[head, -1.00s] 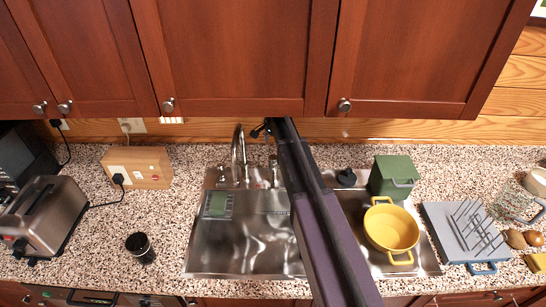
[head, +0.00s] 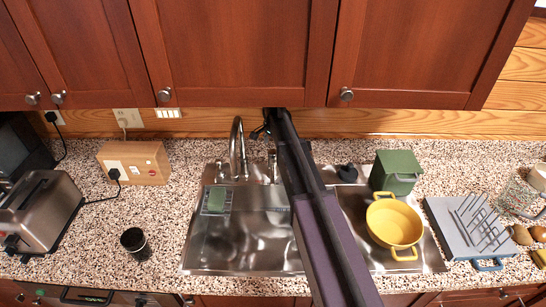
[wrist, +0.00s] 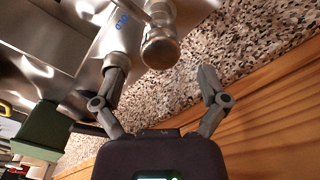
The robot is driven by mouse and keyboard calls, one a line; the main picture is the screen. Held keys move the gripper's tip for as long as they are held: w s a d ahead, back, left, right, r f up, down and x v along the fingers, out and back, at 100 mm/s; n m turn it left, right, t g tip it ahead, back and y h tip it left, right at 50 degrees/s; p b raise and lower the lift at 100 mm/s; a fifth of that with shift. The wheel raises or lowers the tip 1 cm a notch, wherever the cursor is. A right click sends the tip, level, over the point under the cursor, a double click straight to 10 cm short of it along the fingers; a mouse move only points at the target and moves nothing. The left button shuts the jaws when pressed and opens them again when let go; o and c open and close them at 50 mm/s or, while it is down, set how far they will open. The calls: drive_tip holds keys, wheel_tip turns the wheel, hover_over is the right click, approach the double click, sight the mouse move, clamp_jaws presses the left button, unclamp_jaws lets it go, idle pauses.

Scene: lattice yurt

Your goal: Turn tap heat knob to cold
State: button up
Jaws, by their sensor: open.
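The chrome tap (head: 237,152) stands at the back of the steel sink (head: 250,243), its spout arching up. In the wrist view a rounded metal tap part (wrist: 160,47), which looks like the knob, sits between the fingertips of my gripper (wrist: 163,66). My gripper is open, with one finger on each side of the metal part and visible gaps to it. In the head view my arm hides most of the gripper and the area just right of the tap. I cannot tell which way the knob is turned.
Wooden cabinets (head: 235,50) hang over the counter's back. A green canister (head: 396,172) and a yellow pot (head: 394,222) stand right of my arm. A grey drying rack (head: 466,232) is farther right; a dark cup (head: 135,243) stands left of the sink.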

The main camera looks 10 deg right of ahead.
sight(273, 152)
drive_tip(key=shift+f+b, duration=1.65)
drive_tip(key=shift+f, duration=0.3)
drive_tip(key=shift+c, duration=0.2)
clamp_jaws()
